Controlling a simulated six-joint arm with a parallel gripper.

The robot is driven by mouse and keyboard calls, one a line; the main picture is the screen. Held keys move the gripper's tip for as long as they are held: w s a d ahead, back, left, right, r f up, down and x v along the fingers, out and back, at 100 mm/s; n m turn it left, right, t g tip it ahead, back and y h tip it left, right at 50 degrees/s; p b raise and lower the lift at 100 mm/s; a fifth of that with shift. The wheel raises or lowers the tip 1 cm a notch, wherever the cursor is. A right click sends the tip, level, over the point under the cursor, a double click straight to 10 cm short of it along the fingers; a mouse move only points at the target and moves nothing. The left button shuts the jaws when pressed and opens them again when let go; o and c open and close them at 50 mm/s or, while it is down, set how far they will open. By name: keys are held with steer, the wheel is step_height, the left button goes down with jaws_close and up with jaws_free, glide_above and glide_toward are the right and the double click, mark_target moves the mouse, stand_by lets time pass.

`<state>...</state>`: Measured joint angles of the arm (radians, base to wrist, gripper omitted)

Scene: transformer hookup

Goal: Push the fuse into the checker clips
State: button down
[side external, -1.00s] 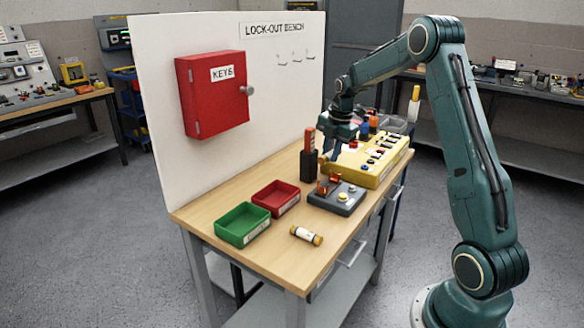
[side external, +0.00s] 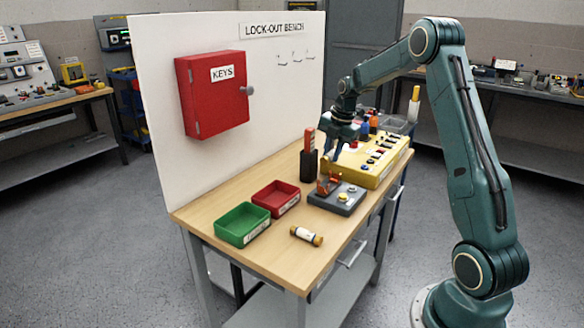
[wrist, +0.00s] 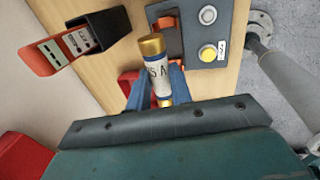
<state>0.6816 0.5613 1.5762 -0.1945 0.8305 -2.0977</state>
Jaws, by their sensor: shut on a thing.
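My gripper (wrist: 157,88) is shut on a fuse (wrist: 157,72), which has gold end caps and a white and blue label. In the wrist view the fuse sits between my blue fingers, with one gold cap pointing toward the checker. The checker (side external: 345,203) is a dark grey box with copper-coloured clips (side external: 325,186), a yellow button and a pale round part. The clips (wrist: 168,36) show just beyond the fuse in the wrist view. In the side view my gripper (side external: 334,157) is above and behind the checker; I cannot tell whether the fuse touches the clips.
A second fuse (side external: 306,236) lies on the bench near its front edge. A green tray (side external: 243,231) and a red tray (side external: 276,204) stand at the left. A black holder (side external: 309,167) with a red-handled tool and a yellow panel box (side external: 385,160) stand close to my gripper.

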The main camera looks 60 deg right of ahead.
steer(key=shift+s+x, duration=0.25)
steer(key=shift+x, duration=0.95)
steer(key=shift+s+x, duration=0.25)
steer(key=shift+x, duration=1)
steer(key=shift+s+x, duration=0.2)
steer(key=shift+x, duration=0.8)
steer(key=shift+s+x, duration=0.2)
steer(key=shift+x, duration=0.75)
steer(key=shift+f, duration=0.1)
steer(key=c, duration=1.2)
jaws_free()
steer(key=shift+o, duration=0.2)
steer(key=shift+w+v, duration=0.25)
steer(key=shift+v, duration=1)
steer(key=shift+w+v, duration=0.25)
steer(key=shift+v, duration=1)
steer(key=v, duration=1.4)
